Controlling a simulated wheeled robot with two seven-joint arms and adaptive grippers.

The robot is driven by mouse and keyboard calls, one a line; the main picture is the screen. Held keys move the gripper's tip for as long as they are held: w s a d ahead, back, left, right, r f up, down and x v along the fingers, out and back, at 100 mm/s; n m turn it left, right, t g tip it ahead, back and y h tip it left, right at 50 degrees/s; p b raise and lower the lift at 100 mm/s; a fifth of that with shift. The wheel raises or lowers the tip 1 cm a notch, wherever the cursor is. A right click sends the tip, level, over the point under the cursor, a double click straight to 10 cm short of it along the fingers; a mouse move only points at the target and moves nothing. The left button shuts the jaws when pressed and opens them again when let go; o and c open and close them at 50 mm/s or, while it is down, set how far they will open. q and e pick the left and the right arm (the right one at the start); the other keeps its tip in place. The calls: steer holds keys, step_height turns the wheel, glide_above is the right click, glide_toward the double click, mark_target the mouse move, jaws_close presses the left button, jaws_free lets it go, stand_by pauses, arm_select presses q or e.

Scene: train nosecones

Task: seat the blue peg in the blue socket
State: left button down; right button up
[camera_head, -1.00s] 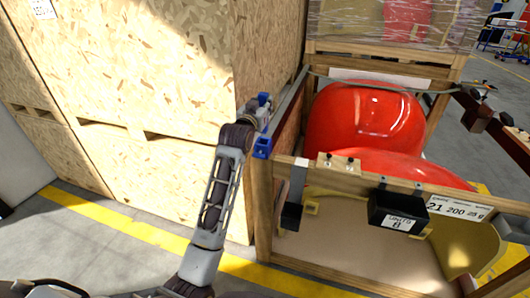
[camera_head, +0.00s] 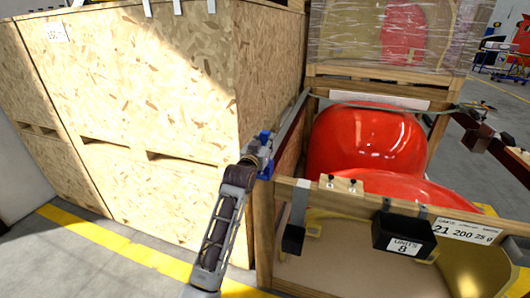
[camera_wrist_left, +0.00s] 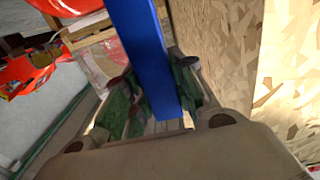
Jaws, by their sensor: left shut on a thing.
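The blue peg (camera_wrist_left: 143,55) fills the middle of the left wrist view as a long blue bar. My left gripper (camera_wrist_left: 160,100) is shut on it, with green finger pads on both sides. In the head view the peg (camera_head: 264,136) shows as a small blue piece at my left gripper (camera_head: 259,152). The blue socket (camera_head: 266,173) shows just below the gripper, at the near left corner post of the wooden crate. The gripper hides the space between peg and socket, so I cannot tell whether they touch. My right gripper is not in view.
The open wooden crate (camera_head: 262,225) holds red nosecones (camera_head: 370,140). A black box marked 8 (camera_head: 403,236) hangs on its front rail. A large chipboard crate (camera_head: 140,90) stands close on the left. A wrapped crate (camera_head: 390,40) stands behind.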

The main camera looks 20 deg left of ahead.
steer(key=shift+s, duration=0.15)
arm_select(q)
steer(key=shift+f, duration=1.8)
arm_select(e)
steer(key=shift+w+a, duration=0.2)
arm_select(q)
steer(key=shift+f, duration=0.1)
steer(key=c, duration=1.3)
jaws_free()
steer(key=shift+o, duration=0.6)
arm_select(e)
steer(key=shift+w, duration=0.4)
